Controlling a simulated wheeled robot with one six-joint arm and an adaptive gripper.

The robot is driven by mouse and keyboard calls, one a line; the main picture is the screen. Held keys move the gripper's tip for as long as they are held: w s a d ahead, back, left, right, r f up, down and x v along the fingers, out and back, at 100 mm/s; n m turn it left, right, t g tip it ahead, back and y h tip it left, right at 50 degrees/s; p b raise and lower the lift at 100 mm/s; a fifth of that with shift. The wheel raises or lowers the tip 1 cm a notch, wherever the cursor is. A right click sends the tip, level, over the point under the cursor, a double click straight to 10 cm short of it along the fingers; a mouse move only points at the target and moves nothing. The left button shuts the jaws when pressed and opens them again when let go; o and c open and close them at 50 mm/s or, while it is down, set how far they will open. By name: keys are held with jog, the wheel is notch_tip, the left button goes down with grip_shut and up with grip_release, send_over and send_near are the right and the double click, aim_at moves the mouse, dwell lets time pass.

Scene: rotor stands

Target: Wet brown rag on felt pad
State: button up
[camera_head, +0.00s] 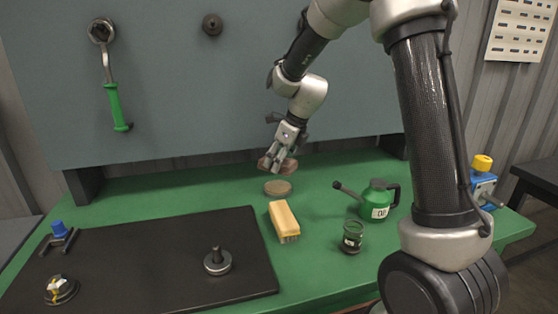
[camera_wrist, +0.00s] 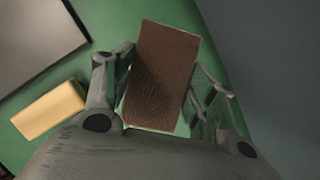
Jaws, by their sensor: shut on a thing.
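My gripper (camera_head: 279,160) is shut on the brown rag (camera_head: 286,167) and holds it above the green bench top near the back board. In the wrist view, the rag (camera_wrist: 163,75) is a flat brown rectangle between the two fingers of my gripper (camera_wrist: 165,85). A round tan pad (camera_head: 278,188), which looks like the felt pad, lies on the bench just below and in front of the rag. The pad does not show in the wrist view. I cannot tell from the pictures whether the rag is wet.
A yellow brush (camera_head: 284,220) lies in front of the pad. A green oil can (camera_head: 377,200) and a dark green jar (camera_head: 352,237) stand to the right. A black mat (camera_head: 150,255) with several metal parts covers the left front. The grey board rises behind.

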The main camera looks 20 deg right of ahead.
aim_at(275, 185)
jog(key=shift+f, duration=2.8)
jog(key=shift+f, duration=0.55)
jog(key=shift+r, duration=3.55)
jog(key=shift+s, duration=0.1)
